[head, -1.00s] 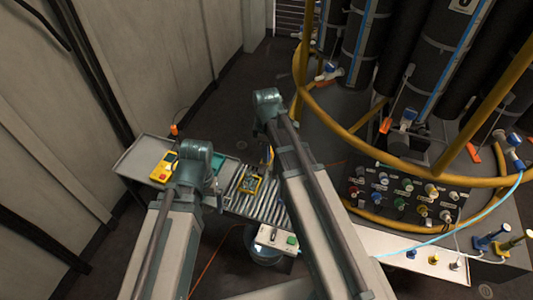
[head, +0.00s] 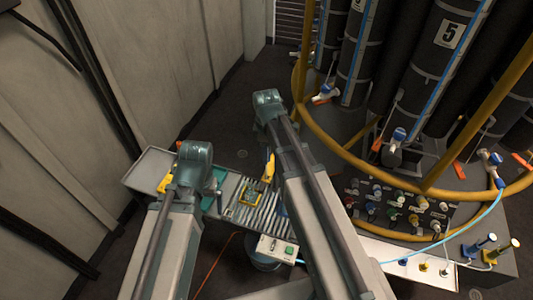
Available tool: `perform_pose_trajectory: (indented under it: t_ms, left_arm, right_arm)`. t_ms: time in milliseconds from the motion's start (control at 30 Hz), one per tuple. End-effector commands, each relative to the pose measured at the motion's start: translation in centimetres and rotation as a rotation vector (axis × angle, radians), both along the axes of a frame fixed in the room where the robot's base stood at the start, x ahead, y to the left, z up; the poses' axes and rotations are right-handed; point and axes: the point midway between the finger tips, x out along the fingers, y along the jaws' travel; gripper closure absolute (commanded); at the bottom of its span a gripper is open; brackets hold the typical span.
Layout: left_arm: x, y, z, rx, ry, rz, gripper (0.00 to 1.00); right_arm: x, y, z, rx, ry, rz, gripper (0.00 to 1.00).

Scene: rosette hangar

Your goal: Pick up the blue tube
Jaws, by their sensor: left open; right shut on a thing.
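A thin light-blue tube (head: 487,211) hangs from a blue fitting at the right and curves down across the white bench front. My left gripper (head: 218,196) is open, beside the end of its arm above the conveyor's left part; its fingers are small and partly hidden. My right gripper (head: 268,172) is mostly hidden behind its arm; it is shut on a yellow thing (head: 267,168) beside that arm. Both grippers are well to the left of the light-blue tube and apart from it.
A roller conveyor (head: 265,222) carries a small yellow frame (head: 252,192). A grey tray (head: 140,172) lies to its left. A yellow ring rail (head: 330,153) surrounds tall black cylinders (head: 440,65). A panel of valve knobs (head: 377,188) stands before the rail. Walls close off the left.

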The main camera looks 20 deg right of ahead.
Motion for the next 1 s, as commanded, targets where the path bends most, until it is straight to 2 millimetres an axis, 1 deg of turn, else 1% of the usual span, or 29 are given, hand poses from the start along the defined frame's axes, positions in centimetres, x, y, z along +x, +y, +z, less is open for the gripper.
perform_pose_trajectory:
  t_ms: [33, 200, 400, 500, 633, 1000]
  left_arm:
    - [0.0, 0.0, 1.4, 0.0, 0.0, 0.002, 0.0]
    - [0.0, 0.0, 4.0, -0.002, 0.0, 0.008, 0.0]
    - [0.0, 0.0, 6.5, -0.002, -0.001, 0.012, 0.0]
    - [0.0, 0.0, 7.3, -0.002, 0.001, 0.011, 0.0]
    - [0.0, 0.0, 7.6, -0.002, 0.001, 0.011, 0.0]
    - [0.0, 0.0, 7.5, -0.001, 0.0, 0.011, 0.0]
  right_arm:
    - [0.0, 0.0, 1.4, 0.0, 0.0, 0.0, 1.0]
    - [0.0, 0.0, 4.0, 0.0, 0.0, 0.0, 1.0]
    - [0.0, 0.0, 6.5, 0.0, 0.0, 0.0, 1.0]
    - [0.0, 0.0, 7.3, 0.0, 0.0, 0.0, 1.0]
    - [0.0, 0.0, 7.7, 0.0, 0.0, 0.0, 1.0]
    - [0.0, 0.0, 7.5, 0.0, 0.0, 0.0, 1.0]
